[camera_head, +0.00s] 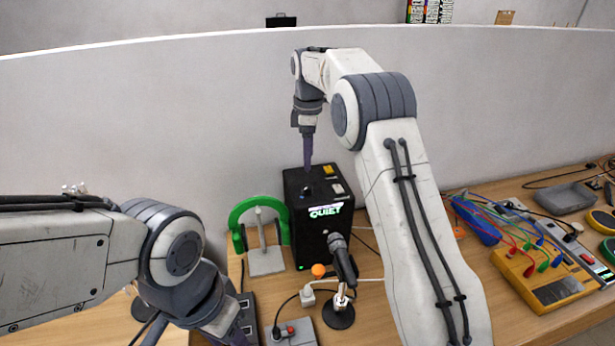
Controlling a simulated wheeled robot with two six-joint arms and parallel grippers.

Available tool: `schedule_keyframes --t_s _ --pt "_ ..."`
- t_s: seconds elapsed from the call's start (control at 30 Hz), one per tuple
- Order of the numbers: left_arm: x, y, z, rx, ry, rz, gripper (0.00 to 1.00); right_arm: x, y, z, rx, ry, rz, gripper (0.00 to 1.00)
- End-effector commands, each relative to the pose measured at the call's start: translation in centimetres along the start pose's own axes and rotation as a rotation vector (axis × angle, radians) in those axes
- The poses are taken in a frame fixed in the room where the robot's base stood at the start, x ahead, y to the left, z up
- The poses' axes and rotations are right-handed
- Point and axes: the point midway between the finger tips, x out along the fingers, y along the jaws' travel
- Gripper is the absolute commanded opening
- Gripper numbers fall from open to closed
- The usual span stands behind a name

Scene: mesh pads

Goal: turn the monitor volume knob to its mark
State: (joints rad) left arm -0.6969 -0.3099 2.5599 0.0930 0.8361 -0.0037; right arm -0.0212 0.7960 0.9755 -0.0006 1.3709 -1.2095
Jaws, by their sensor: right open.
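The monitor is a black box (325,240) standing near the back of the table, with a lit "QUIET" sign on its front. Its top face carries a small dark knob (306,191), a yellow label and a pale label; the knob's mark is too small to make out. My right gripper (308,164) points straight down just over the rear of the box's top, close to the knob. It is open, seen edge-on, and I cannot tell whether it touches the top.
A green headphone-like arch on a stand (265,262) is left of the box. A microphone (342,262) on a round base and an orange ball (318,270) are in front. A yellow meter (543,280) with coloured leads lies right. A grey wall panel (180,110) rises behind.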

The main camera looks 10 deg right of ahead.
Motion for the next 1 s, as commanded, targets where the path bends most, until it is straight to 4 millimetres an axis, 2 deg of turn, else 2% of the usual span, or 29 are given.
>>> schedule_keyframes --t_s 0.5,0.7,0.97,1.0 --pt "-2.8 0.2 -0.1 0.004 0.000 0.000 0.50 8.3 -0.2 -0.1 -0.001 -0.001 -0.003 0.69" --pt "-3.1 0.2 -0.2 0.005 0.000 0.000 0.50 9.8 -0.1 -0.1 0.000 0.000 0.000 0.69" --pt "-3.1 0.2 -0.2 0.005 0.000 0.000 0.50 9.9 -0.1 -0.1 0.000 0.001 0.001 0.69" --pt "-3.1 0.2 -0.2 0.005 0.000 0.000 0.50 9.9 -0.1 -0.1 0.000 0.001 0.001 0.54"
